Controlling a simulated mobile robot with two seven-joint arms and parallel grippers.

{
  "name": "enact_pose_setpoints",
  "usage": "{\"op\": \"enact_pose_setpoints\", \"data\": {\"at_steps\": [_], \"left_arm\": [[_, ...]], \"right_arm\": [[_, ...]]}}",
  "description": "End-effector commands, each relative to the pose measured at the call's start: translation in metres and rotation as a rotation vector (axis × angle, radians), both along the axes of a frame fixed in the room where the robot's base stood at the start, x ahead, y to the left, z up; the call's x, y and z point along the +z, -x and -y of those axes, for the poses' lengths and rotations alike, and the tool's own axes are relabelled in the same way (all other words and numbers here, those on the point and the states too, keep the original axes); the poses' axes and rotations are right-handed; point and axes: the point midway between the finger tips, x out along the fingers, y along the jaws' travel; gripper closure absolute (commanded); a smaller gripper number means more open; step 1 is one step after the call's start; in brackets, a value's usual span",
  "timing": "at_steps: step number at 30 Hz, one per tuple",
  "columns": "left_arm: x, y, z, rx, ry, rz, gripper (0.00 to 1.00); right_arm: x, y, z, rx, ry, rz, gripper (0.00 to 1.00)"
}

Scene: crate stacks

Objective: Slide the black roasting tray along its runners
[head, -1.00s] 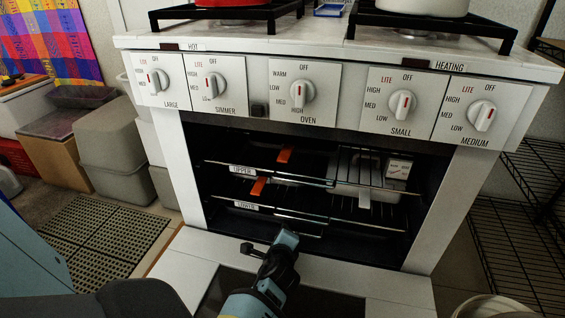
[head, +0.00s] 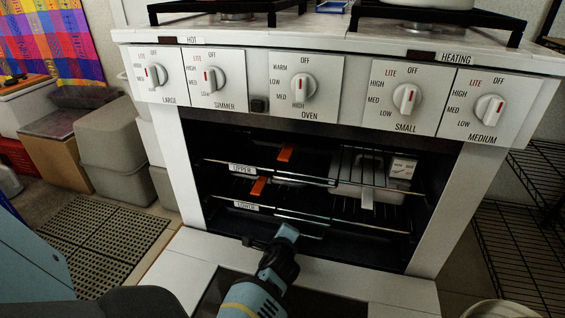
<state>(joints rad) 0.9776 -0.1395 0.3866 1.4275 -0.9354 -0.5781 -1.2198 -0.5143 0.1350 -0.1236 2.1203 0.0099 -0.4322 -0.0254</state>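The oven cavity (head: 222,224) is open and very dark inside. I cannot make out a separate black roasting tray against it. Thin metal runners (head: 300,176) cross the cavity at two levels, with labels UPPER (head: 242,169) and LOWER (head: 246,206). My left gripper (head: 284,235) is at the oven's bottom front edge, below the lower runner. Its pale blue tip points into the cavity. Whether its fingers are apart or hold anything is unclear. My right gripper is out of view.
A wire rack (head: 352,158) and a pale metal pan (head: 368,190) are inside the oven at right, beside a small white box (head: 402,168). Control knobs (head: 302,86) line the front above. Grey bins (head: 110,145) stand left; a wire shelf (head: 520,250) stands right.

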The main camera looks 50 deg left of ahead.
Motion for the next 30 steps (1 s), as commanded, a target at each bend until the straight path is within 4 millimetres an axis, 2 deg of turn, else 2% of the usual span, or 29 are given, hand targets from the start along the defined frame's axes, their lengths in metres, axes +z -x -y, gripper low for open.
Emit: {"op": "enact_pose_setpoints", "data": {"at_steps": [30], "left_arm": [[-0.0004, 0.0005, -0.0002, 0.003, 0.002, -0.001, 1.00]], "right_arm": [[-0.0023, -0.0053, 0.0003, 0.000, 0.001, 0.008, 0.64]]}}
